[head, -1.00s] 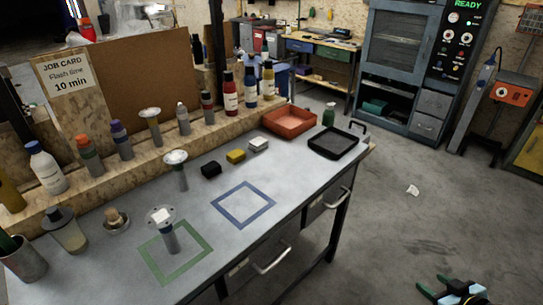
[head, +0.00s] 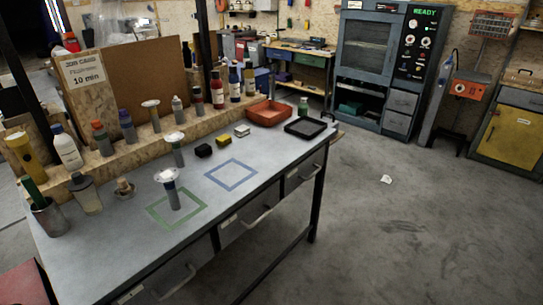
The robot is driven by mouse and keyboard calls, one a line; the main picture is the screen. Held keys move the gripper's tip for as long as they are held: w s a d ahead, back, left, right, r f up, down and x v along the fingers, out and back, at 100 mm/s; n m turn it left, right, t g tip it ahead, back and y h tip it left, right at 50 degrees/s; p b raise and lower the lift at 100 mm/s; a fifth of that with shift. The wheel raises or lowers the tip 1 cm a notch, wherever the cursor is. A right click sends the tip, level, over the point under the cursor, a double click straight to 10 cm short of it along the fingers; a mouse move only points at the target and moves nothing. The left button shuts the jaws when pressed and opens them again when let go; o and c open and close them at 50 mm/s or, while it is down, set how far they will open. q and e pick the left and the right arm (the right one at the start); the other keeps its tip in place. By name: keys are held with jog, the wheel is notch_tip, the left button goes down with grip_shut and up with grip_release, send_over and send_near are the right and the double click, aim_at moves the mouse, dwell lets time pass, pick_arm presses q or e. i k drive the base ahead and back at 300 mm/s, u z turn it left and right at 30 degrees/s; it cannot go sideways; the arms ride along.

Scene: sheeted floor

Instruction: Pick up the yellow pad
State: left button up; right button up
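The yellow pad (head: 223,142) is a small yellow block on the grey workbench (head: 120,241), in the head view. It lies between a black block (head: 203,151) on its left and a white block (head: 242,131) on its right, in a slanting row. Nothing covers it. Neither of my grippers shows in the head view now.
An orange tray (head: 269,113) and a black tray (head: 305,127) stand at the bench's far right end. A blue square outline (head: 236,175) lies empty in front of the pad. A stand with a round top (head: 171,188) is inside the green square outline (head: 152,211). Bottles line the back ledge.

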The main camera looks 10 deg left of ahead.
aim_at(225, 140)
jog(key=u, duration=1.8)
jog(key=k, duration=0.15)
jog(key=z, duration=2.75)
jog(key=i, duration=1.75)
jog(key=u, duration=1.5)
jog(key=i, duration=0.75)
jog(key=u, duration=0.75)
